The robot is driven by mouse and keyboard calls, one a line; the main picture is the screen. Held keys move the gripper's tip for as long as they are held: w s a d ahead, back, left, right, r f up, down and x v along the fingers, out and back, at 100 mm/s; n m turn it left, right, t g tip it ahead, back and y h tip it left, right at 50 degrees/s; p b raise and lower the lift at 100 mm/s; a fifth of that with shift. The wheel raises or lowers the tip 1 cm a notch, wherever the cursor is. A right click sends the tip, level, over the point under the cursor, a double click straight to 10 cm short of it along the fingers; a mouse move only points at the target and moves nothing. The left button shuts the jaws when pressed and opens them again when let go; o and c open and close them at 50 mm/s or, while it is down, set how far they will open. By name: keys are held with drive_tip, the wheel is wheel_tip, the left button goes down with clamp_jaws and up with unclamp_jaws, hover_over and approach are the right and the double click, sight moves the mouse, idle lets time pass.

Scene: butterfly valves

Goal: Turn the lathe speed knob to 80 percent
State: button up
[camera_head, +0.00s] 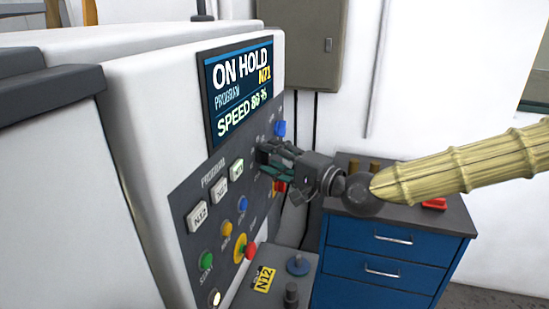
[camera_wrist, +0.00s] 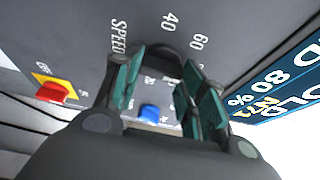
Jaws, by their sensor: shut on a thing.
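The lathe's control panel (camera_head: 225,185) is on the left in the head view. My gripper (camera_head: 266,156) reaches it from the right, its fingers at the panel below the display. In the wrist view my gripper (camera_wrist: 163,72) has its two green-padded fingers closed on either side of the dark speed knob (camera_wrist: 166,56), which is mostly hidden between them. The dial face shows SPEED, 40 and 60 around the knob. The display (camera_head: 240,88) reads ON HOLD, PROGRAM N71 and SPEED 80 %. Its 80 % also shows in the wrist view (camera_wrist: 275,88).
A blue knob (camera_head: 280,128) sits above my fingers on the panel. Lit program buttons (camera_head: 236,169), a red emergency button (camera_head: 249,250) on yellow and a green button (camera_head: 206,259) lie below left. A blue drawer cabinet (camera_head: 385,245) stands behind my arm. A red-yellow switch (camera_wrist: 54,91) is nearby.

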drive_tip(key=shift+w+r, duration=0.1)
drive_tip(key=o, duration=1)
drive_tip(key=shift+o, duration=0.2)
drive_tip(key=shift+d, duration=0.1)
drive_tip(key=v, duration=1.2)
